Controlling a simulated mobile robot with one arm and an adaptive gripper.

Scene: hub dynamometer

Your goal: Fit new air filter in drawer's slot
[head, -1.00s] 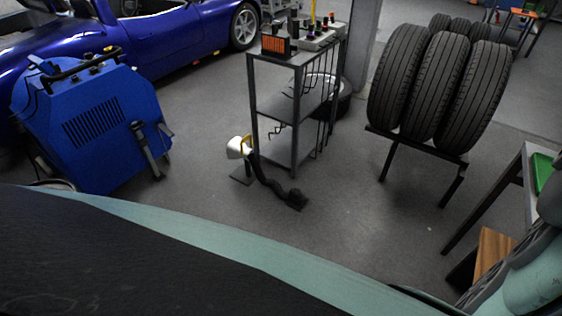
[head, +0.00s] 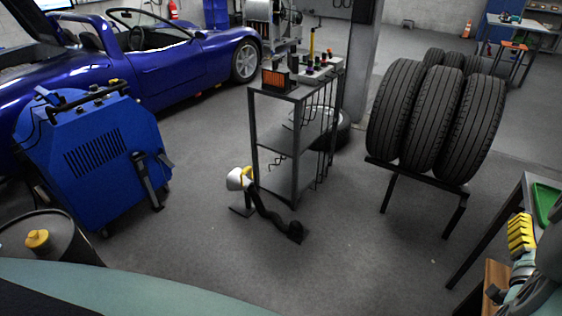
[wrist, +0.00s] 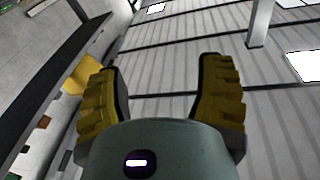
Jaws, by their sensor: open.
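An orange pleated panel in a black frame (head: 276,78) stands on the top of a grey shelf trolley in the head view. It looks like an air filter, but I cannot tell if it is the new one. I cannot make out a drawer or its slot in either view. My gripper (wrist: 158,68) shows in the wrist view with its two yellow ribbed fingers spread apart and nothing between them. In the head view my gripper (head: 520,233) is at the right edge, far from the trolley, beside a table.
The trolley (head: 290,150) stands mid-floor, with a white-headed black stand (head: 270,212) before it. A blue machine (head: 95,150) and a drum (head: 65,240) are left. A tyre rack (head: 418,180) is right, near a table with a green tray (head: 546,203). Grey floor lies between.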

